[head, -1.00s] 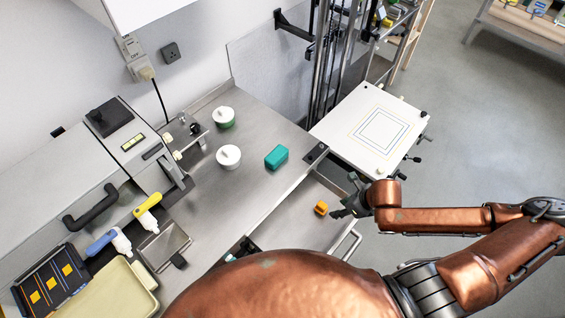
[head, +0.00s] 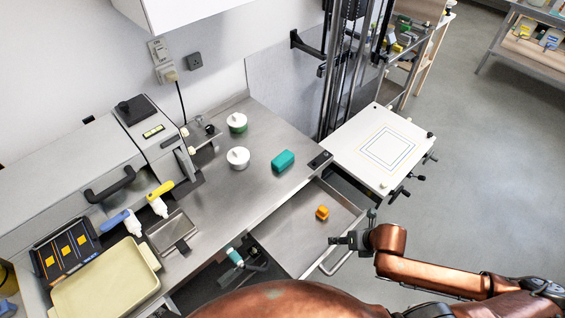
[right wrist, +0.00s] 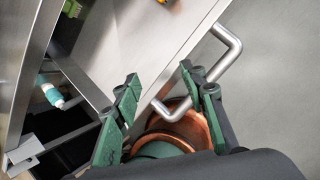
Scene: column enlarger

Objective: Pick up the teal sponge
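The teal sponge (head: 283,160), a small block, lies on the steel counter (head: 237,189) near its right edge. The sponge is not in the right wrist view. My right gripper (head: 335,240) is over the front of the open drawer, near its handle, well apart from the sponge. In the right wrist view my right gripper (right wrist: 160,78) has its green fingers spread with nothing held between them; the drawer handle (right wrist: 216,80) shows beyond them. My left gripper is not in view.
The open drawer (head: 290,238) holds an orange block (head: 322,212). Two white-lidded pots (head: 238,158) stand left of the sponge. A white board (head: 380,145) is at the right. A teal and white bottle (head: 235,257) is below the counter.

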